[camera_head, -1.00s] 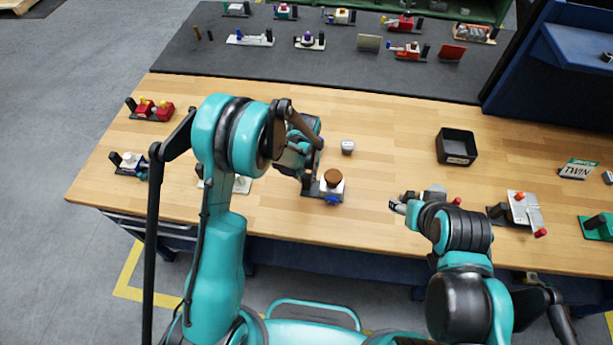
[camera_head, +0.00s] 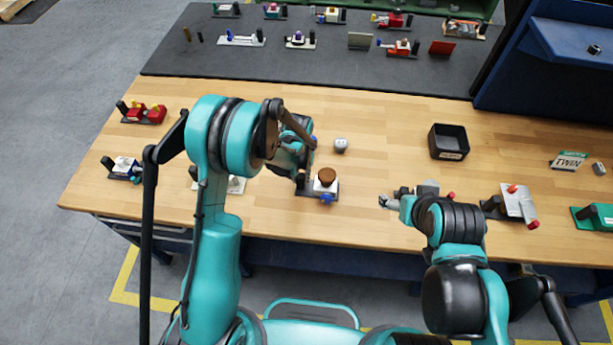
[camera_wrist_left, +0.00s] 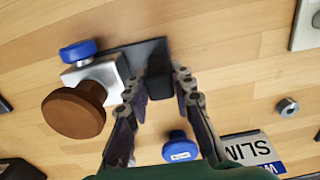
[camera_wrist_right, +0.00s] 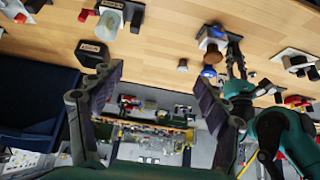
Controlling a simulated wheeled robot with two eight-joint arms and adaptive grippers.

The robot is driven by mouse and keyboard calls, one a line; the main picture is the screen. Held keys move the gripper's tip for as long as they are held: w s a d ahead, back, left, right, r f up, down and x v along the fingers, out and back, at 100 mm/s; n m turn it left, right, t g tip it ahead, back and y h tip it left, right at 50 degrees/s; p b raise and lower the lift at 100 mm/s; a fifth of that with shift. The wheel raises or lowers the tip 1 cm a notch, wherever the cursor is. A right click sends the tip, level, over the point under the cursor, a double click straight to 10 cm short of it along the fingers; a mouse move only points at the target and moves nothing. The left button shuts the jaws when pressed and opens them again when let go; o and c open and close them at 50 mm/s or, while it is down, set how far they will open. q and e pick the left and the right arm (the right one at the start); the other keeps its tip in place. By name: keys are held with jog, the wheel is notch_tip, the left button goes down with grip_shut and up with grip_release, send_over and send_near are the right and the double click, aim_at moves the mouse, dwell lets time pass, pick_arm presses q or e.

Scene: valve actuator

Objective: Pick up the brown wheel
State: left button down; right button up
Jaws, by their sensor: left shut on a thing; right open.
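The brown wheel (camera_head: 327,175) sits on a light block of a small valve actuator near the table's middle. In the left wrist view the brown wheel (camera_wrist_left: 73,112) is left of the fingers and not between them. A blue knob (camera_wrist_left: 78,50) is on the same block. My left gripper (camera_wrist_left: 160,82) is closed around the black post (camera_wrist_left: 155,62) of that actuator's base. In the head view my left gripper (camera_head: 301,178) is partly hidden by its arm. My right gripper (camera_wrist_right: 155,88) is open and empty; in the head view it is over the table, right of the wheel.
A blue disc (camera_wrist_left: 180,148) is close to the left fingers. A black open box (camera_head: 449,142) stands to the right. Other actuators, such as the red one (camera_head: 143,114), stand along the table.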

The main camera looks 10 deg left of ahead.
jog(key=n+g+y, duration=0.2)
jog(key=n+g, duration=0.4)
jog(key=n, duration=0.7)
send_over(327, 175)
jog(key=d, duration=0.1)
notch_tip(327, 175, down, 16)
jog(key=shift+w+d+r, duration=0.1)
jog(key=shift+d, duration=0.05)
jog(key=shift+a+f, duration=0.2)
jog(key=shift+f, duration=0.75)
jog(key=shift+a+f, duration=0.25)
jog(key=shift+f, duration=0.75)
jog(key=shift+a+f, duration=0.2)
jog(key=shift+f, duration=0.75)
jog(key=c, duration=1.4)
